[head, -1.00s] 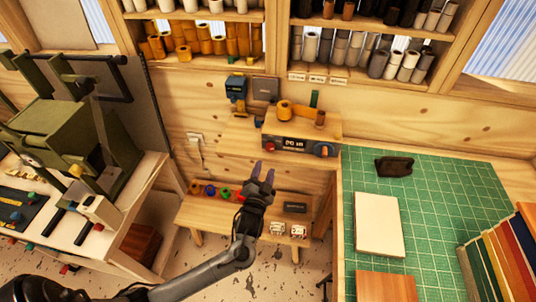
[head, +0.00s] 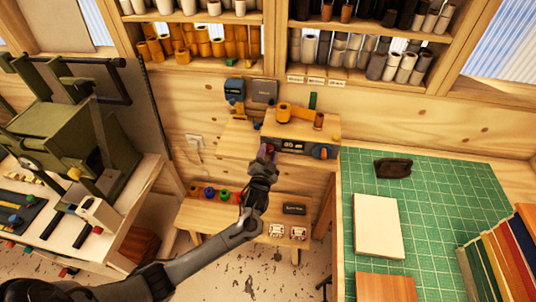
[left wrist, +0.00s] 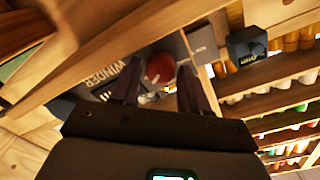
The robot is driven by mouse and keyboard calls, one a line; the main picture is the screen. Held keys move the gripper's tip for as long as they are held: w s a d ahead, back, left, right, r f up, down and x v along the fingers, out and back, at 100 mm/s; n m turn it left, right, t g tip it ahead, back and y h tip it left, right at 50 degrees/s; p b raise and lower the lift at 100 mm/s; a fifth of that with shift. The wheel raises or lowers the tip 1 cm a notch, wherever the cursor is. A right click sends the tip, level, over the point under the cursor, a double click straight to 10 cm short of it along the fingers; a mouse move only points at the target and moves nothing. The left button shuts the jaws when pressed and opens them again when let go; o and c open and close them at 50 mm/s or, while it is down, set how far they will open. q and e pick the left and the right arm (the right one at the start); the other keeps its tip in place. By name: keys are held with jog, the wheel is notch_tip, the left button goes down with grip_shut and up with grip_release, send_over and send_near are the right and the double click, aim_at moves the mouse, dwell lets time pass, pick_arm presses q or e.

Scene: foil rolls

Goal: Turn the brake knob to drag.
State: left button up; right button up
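The winder (head: 292,146) is a grey box with a dark display on a wooden shelf at the back middle. At the left end of its front is a red knob (left wrist: 160,68). A second, orange-and-blue knob (head: 322,151) sits at the right end. No readable label tells me which is the brake knob. My left gripper (head: 267,151) is at the winder's left front and covers most of the red knob in the head view. In the left wrist view its fingers are apart, with the red knob showing between them; I cannot tell whether they touch it. My right gripper is not in view.
Below is a low bench (head: 188,222) with colored rolls and small boxes. A green cutting mat (head: 430,195) lies on the right table, and a green machine (head: 65,130) stands at left.

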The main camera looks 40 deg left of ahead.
pick_arm(q)
jog(key=c, duration=0.7)
jog(key=shift+c, duration=0.2)
jog(key=shift+n, duration=0.4)
jog(key=shift+f+n, duration=0.1)
jog(key=shift+n, duration=1)
jog(key=n+b, duration=0.1)
jog(key=n, duration=0.3)
jog(key=shift+n, duration=0.3)
jog(key=n, duration=0.4)
jog(key=shift+y+b, duration=0.3)
jog(key=shift+b, duration=0.1)
jog(key=shift+n, duration=0.3)
jog(key=o, duration=0.8)
jog(key=shift+c, duration=0.2)
